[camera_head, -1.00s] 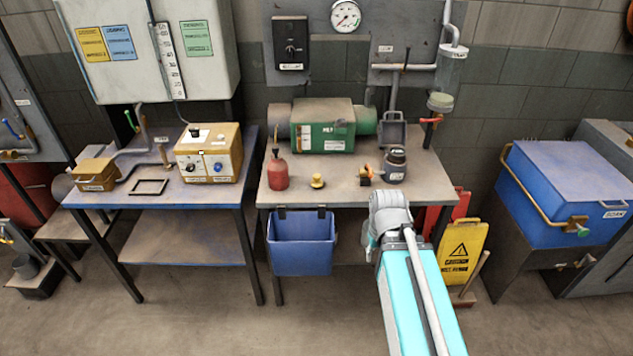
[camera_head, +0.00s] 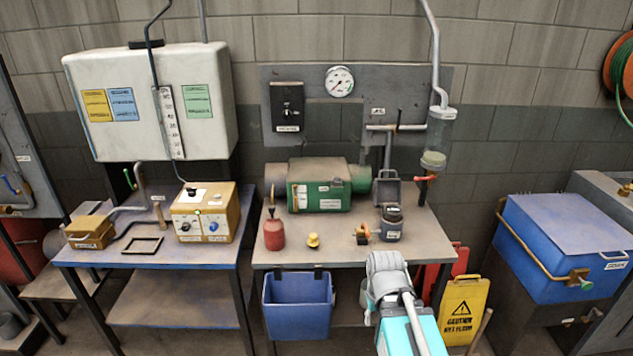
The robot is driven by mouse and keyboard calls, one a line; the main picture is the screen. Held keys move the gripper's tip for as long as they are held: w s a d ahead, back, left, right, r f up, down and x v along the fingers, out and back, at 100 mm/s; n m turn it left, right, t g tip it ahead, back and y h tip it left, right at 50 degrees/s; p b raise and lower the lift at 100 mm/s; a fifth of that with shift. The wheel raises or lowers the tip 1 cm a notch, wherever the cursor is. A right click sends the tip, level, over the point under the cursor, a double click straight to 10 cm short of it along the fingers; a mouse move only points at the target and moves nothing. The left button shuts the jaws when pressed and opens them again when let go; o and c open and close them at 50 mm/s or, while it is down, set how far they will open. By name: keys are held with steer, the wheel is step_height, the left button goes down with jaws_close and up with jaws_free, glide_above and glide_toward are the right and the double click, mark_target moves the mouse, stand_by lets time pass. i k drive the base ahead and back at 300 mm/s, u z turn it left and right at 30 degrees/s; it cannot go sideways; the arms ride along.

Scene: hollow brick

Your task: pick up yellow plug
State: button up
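A small yellow plug (camera_head: 313,240) with a knobbed top stands on the right-hand workbench (camera_head: 290,255), between a red oil can and a small orange-and-dark fitting. Nothing touches it. My arm reaches in from the bottom of the picture, with its grey wrist joint in front of the bench's front edge, to the right of the plug and nearer to me. My gripper's fingers do not show; the arm seems to hide them.
The red oil can (camera_head: 274,233) is left of the plug; the orange-and-dark fitting (camera_head: 362,235) and a dark jar (camera_head: 392,224) are right. A green motor (camera_head: 320,186) lies behind. A blue bin (camera_head: 298,305) hangs from the front edge. A yellow warning sign (camera_head: 465,310) stands at right.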

mark_target(313, 243)
steer(key=k, duration=1.35)
steer(key=z, duration=0.4)
steer(key=i, duration=2)
steer(key=u, duration=0.45)
